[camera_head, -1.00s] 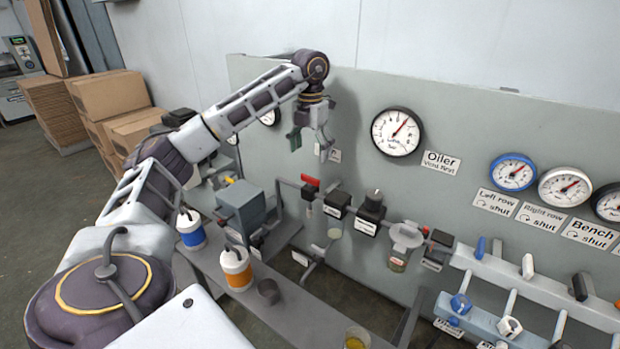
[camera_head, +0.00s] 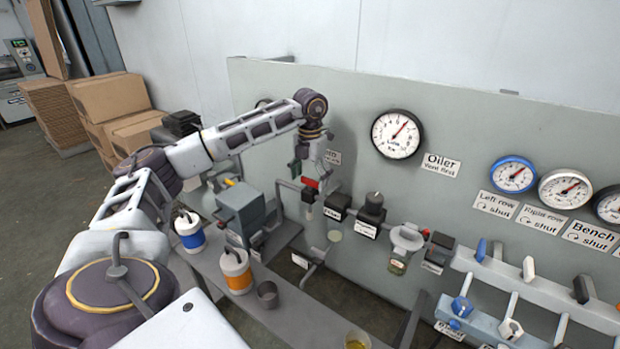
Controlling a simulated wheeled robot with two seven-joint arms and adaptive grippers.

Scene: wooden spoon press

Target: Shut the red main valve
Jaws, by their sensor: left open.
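The red main valve (camera_head: 310,183) has a red handle and sits on the pipe at the left part of the grey panel. My left gripper (camera_head: 310,177) points down at it, its open fingers close around or just beside the red handle. I cannot tell whether they touch it. Part of the handle is hidden by the fingers. My right gripper is not in view.
Right of the valve on the same line are a black filter block (camera_head: 337,205), a black knob unit (camera_head: 372,210) and an oiler bowl (camera_head: 405,240). A white gauge (camera_head: 396,134) is above. Bottles with blue (camera_head: 190,232) and orange (camera_head: 237,272) bands stand on the bench.

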